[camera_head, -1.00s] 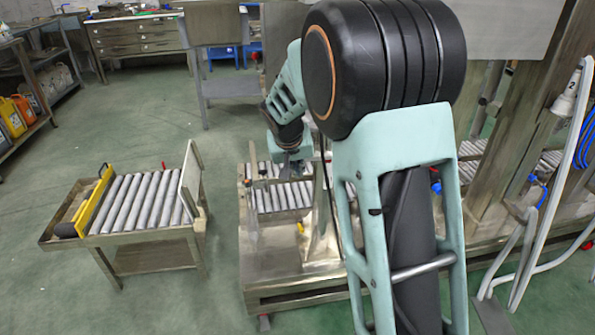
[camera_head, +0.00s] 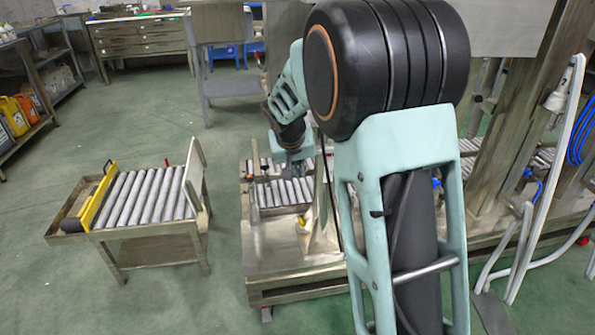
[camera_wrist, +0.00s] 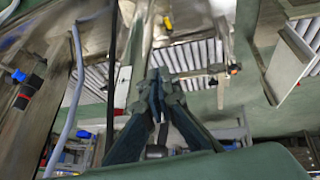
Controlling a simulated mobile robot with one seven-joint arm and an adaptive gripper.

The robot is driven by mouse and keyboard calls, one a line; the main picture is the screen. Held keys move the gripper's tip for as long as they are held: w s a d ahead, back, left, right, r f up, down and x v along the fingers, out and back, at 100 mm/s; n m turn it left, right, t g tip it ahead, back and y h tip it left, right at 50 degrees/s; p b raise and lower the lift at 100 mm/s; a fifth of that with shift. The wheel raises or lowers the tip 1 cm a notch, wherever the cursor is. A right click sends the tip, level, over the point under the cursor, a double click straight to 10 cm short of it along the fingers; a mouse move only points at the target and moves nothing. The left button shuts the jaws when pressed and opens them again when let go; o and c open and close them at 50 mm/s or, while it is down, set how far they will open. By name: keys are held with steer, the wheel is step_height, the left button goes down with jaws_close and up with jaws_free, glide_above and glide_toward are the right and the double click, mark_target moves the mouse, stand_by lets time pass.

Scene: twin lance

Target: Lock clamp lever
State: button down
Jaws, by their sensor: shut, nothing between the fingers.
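My gripper (camera_wrist: 158,100) is shut and empty in the wrist view, its dark fingers meeting near the middle of the picture. In the head view my gripper (camera_head: 290,168) hangs low over the middle roller station (camera_head: 295,262), partly hidden by my own arm. I cannot tell for sure which part is the clamp lever. A thin upright metal bar with a small red tip (camera_wrist: 119,111) stands just left of the fingers in the wrist view. Contact between fingers and bar cannot be made out. My arm hides the right part of the station in the head view.
A small roller table (camera_head: 150,252) with a yellow end bar (camera_head: 98,196) stands at left, with clear green floor between it and the station. Metal posts and pale bent tubes (camera_head: 540,190) stand at right. A black-handled part (camera_wrist: 30,88) is at the wrist view's left.

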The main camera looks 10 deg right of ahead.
steer(key=s+a, duration=0.2)
steer(key=s, duration=0.8)
steer(key=shift+r+p, duration=0.4)
steer(key=shift+d, duration=0.1)
